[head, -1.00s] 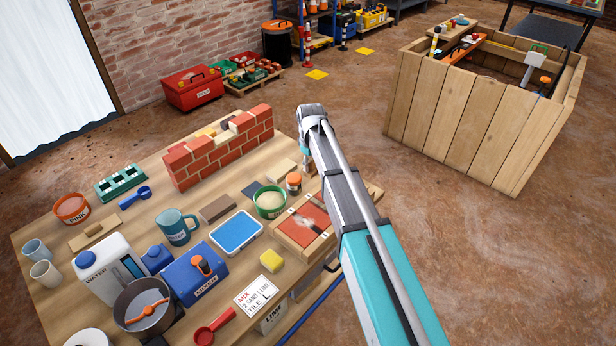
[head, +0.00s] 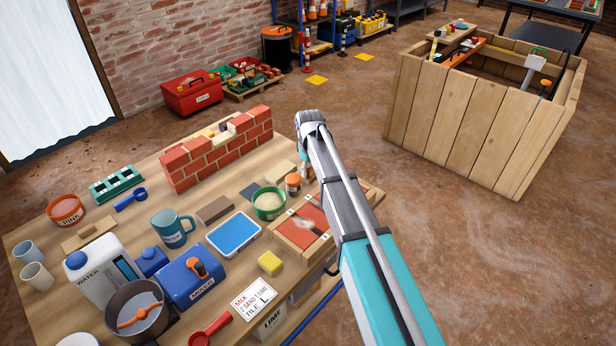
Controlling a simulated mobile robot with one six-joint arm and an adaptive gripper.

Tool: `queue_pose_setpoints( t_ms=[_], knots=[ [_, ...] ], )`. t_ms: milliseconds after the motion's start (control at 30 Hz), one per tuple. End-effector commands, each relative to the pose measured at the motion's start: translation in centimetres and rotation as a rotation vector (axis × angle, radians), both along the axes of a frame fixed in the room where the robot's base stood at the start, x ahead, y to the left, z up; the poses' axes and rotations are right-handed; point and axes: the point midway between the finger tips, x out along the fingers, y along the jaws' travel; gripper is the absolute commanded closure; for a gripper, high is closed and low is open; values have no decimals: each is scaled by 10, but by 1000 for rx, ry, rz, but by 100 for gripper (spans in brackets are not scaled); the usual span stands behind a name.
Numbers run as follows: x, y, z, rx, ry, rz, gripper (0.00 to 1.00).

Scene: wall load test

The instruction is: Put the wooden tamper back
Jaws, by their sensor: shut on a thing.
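My arm reaches from the lower right over the right part of the wooden workbench (head: 150,205). My gripper (head: 305,168) points down at the bench's far right edge, just right of a small orange-topped jar (head: 293,183). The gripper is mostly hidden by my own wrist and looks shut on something. The wooden tamper cannot be made out clearly at the fingers, and I see none lying free on the bench. Near the gripper are a green bowl of sand (head: 269,203) and a wooden frame with red tile (head: 306,222).
A low brick wall (head: 217,150) stands left of my wrist. A large wooden crate (head: 470,120) stands right, across open floor.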

Motion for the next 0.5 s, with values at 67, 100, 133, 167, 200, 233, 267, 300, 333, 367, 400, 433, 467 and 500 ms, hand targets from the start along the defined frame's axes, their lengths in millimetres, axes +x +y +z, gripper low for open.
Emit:
queue_pose_setpoints(
  t_ms=[67, 100, 133, 167, 200, 233, 267, 300, 333, 367, 400, 433, 467, 500],
  knots=[
    [0, 0, -9, 0, 0, 0, 100],
    [0, 0, -11, 0, 0, 0, 100],
    [0, 0, -12, 0, 0, 0, 100],
    [0, 0, -13, 0, 0, 0, 100],
    [0, 0, -13, 0, 0, 0, 100],
    [0, 0, -13, 0, 0, 0, 100],
    [0, 0, -13, 0, 0, 0, 100],
    [0, 0, -13, 0, 0, 0, 100],
    [0, 0, -13, 0, 0, 0, 100],
    [0, 0, -13, 0, 0, 0, 100],
    [0, 0, -12, 0, 0, 0, 100],
    [0, 0, -12, 0, 0, 1, 100],
    [0, 0, -12, 0, 0, 1, 100],
    [0, 0, -12, 0, 0, 1, 100]
  ],
)
